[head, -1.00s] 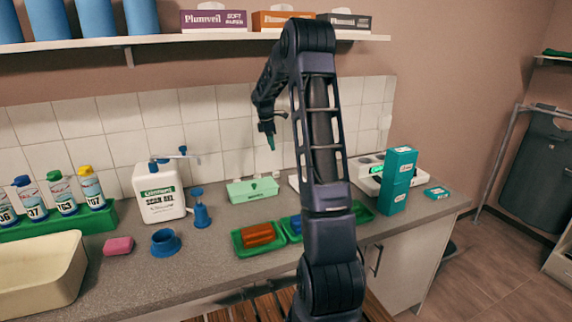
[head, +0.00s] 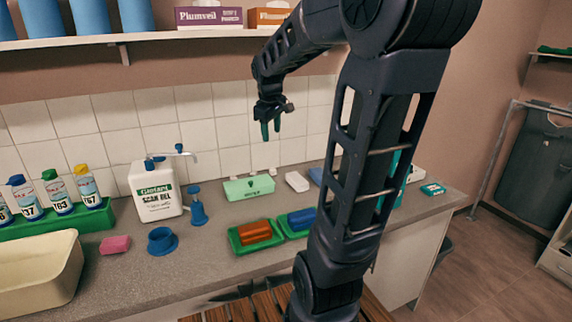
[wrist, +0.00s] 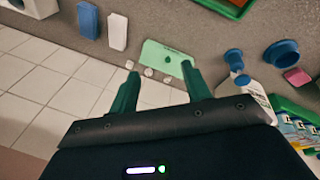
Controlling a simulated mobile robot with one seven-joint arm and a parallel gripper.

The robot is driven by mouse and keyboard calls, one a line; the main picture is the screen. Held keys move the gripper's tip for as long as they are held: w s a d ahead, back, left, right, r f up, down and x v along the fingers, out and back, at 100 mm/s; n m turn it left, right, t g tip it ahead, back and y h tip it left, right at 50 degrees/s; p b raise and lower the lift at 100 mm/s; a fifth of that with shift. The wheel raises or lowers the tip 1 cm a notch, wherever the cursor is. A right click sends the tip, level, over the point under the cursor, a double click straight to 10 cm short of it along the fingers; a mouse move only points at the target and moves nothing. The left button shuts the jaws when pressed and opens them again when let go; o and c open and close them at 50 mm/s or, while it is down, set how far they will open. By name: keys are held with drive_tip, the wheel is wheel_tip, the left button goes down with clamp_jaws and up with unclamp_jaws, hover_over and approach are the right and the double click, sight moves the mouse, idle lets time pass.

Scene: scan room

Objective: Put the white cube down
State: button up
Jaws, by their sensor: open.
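The mint-green box (head: 249,188) stands left of the white block, the blue block (head: 316,176) right of it. Green trays (head: 237,247) hold an orange and a blue item in front. My arm hides the counter's right part.

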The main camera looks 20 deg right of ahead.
drive_tip(key=s+a+f+m+t+y, duration=0.1)
drive_tip(key=s+m, duration=0.5)
drive_tip(key=s, duration=1.2)
wheel_tip(320, 180, down, 2)
drive_tip(key=shift+s+a+f+m+t, duration=0.2)
drive_tip(key=shift+s+a+m+t, duration=0.15)
drive_tip(key=shift+a, duration=0.55)
